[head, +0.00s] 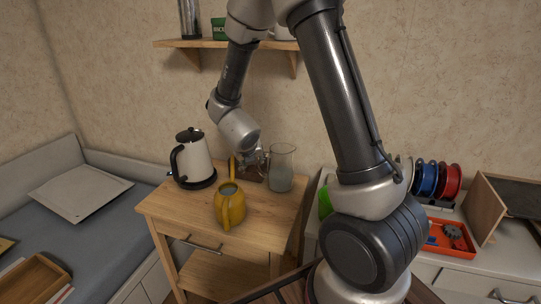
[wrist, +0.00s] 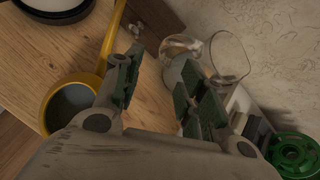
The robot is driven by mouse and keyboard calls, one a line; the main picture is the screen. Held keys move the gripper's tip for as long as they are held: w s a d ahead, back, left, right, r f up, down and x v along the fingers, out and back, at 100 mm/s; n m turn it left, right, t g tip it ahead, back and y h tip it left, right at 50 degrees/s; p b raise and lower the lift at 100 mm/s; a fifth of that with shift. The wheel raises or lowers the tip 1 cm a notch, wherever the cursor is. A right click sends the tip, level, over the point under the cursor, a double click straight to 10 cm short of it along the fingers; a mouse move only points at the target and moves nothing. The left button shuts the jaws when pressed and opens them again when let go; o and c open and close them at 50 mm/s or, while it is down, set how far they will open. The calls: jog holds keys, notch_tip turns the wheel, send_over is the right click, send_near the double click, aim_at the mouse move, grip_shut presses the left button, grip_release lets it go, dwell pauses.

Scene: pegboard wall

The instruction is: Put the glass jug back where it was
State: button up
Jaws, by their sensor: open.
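The clear glass jug (head: 280,170) stands upright at the back right of the small wooden table (head: 185,207), with something pale in its lower part. In the wrist view the jug (wrist: 229,58) shows beyond the right finger, which hides part of it. My gripper (head: 253,162) is just left of the jug, low over the table. I cannot tell whether the right finger touches the jug.
A white and black kettle (head: 193,160) is at the table's left. A wall shelf (head: 225,43) hangs above. Right is a cabinet with spools (head: 428,180) and a red tray (head: 447,240).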

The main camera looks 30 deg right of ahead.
jog(key=s+a+r+n+t+y, duration=0.25)
jog(key=r+n+y, duration=0.25)
jog(key=r+n, duration=0.7)
jog(key=s+a+r+n+g+y, duration=0.1)
jog(key=s+r+n+g+y, duration=0.1)
jog(key=s+r+n, duration=0.7)
jog(key=s+d+n+g+h, duration=0.1)
jog(key=s+d+n, duration=0.3)
jog(key=s+n, duration=0.5)
jog(key=s+d+n+g+h, duration=0.1)
jog(key=s+d+n+g, duration=0.2)
jog(key=s+d+n, duration=0.2)
jog(key=s+n, duration=0.3)
jog(key=s, duration=0.2)
jog(key=shift+s+d+f+n+h, duration=0.2)
jog(key=shift+f+n+h, duration=0.1)
jog(key=shift+f+n, duration=0.1)
